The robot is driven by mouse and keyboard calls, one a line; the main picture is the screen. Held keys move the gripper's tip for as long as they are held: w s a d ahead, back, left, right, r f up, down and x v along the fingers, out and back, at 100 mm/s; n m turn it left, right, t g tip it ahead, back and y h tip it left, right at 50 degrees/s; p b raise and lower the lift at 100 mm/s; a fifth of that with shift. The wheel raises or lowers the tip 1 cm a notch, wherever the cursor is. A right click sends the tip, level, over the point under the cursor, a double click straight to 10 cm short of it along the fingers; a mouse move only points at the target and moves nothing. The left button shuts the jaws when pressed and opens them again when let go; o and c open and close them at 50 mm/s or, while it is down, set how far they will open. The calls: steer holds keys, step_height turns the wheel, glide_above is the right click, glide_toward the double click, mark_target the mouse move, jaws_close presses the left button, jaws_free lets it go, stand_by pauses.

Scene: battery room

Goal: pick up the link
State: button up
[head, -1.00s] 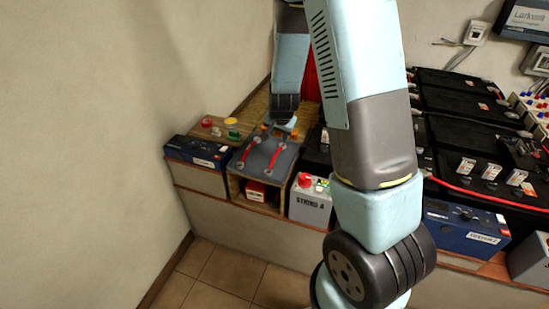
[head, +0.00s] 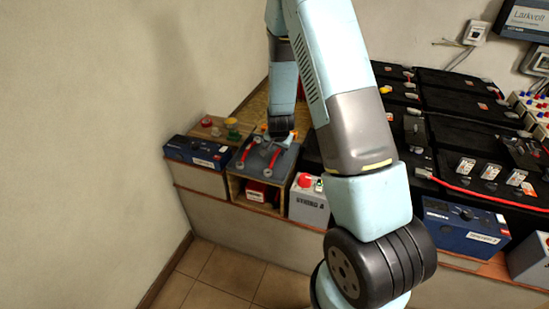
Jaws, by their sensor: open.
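Two red links with pale metal ends lie on a grey top over an open wooden box; the left link (head: 246,151) and the right link (head: 273,157) run side by side. I cannot tell which one the task means. My gripper (head: 272,142) points down over the back half of the grey top (head: 257,164), at the far ends of the links. Its jaws are open with nothing seen between them. It partly hides the far ends of the links, and I cannot tell whether it touches either one.
A dark blue box (head: 196,151) stands left of the wooden box, with small coloured pieces on the board behind it. Black batteries (head: 470,130) with a red cable fill the right side.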

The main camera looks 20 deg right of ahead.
mark_target(276, 153)
steer(key=shift+a+x, duration=0.2)
steer(key=shift+x, duration=2.45)
steer(key=shift+w, duration=0.1)
steer(key=shift+c, duration=0.4)
jaws_close()
steer(key=shift+r, duration=0.1)
